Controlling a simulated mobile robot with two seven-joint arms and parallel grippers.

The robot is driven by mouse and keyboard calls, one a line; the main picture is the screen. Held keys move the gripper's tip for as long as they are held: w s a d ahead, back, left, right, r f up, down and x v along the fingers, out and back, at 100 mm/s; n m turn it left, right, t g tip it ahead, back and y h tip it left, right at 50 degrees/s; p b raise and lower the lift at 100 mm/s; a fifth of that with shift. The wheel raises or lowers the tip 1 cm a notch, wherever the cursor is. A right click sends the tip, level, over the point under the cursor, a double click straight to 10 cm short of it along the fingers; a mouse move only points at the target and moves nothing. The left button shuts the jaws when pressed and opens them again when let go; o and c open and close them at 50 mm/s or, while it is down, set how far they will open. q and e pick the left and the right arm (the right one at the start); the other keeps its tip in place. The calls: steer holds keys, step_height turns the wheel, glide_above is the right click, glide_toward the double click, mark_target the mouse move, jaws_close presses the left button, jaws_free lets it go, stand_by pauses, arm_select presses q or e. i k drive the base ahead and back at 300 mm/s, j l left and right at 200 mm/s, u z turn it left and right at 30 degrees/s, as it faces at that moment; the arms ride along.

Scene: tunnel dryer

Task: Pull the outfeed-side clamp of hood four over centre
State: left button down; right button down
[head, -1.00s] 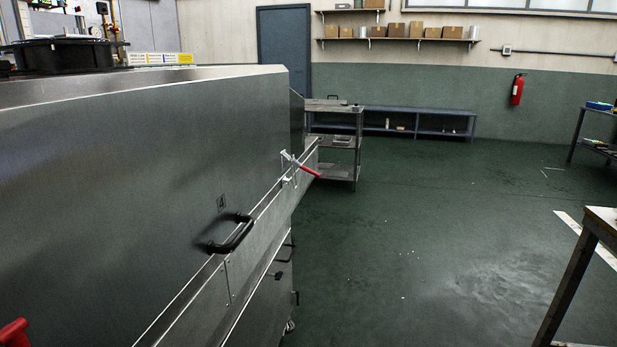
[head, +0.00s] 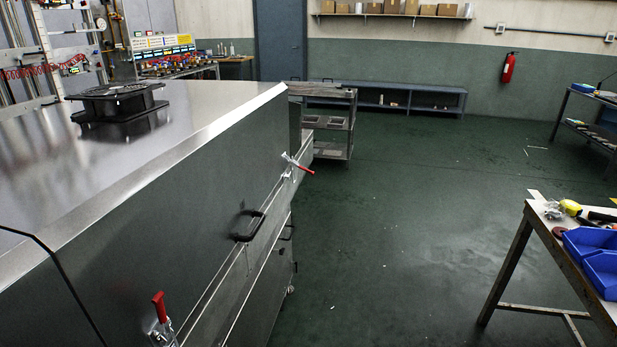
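The steel hood (head: 190,200) fills the left of the head view. A black handle (head: 248,227) sits on its front face; the figure 4 showed above it earlier. A clamp with a red lever (head: 303,168) is at the hood's far end, its lever pointing outward and slightly down to the right. A second clamp with a red lever (head: 159,306) is at the near end, its lever standing nearly upright. I cannot tell from the picture which clamp is on the outfeed side. Neither of my grippers is in view.
A black fan unit (head: 118,102) sits on the hood top. A steel cart (head: 338,125) stands past the far end. At right is a workbench (head: 540,222) with blue bins (head: 590,243). The green floor (head: 400,240) between hood and bench is largely clear.

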mark_target(294, 163)
steer(key=i+l, duration=0.2)
steer(key=l, duration=0.15)
steer(key=i+l, duration=0.45)
steer(key=l, duration=0.2)
steer(key=i+l+u, duration=0.15)
steer(key=i+l, duration=0.7)
steer(key=i, duration=0.15)
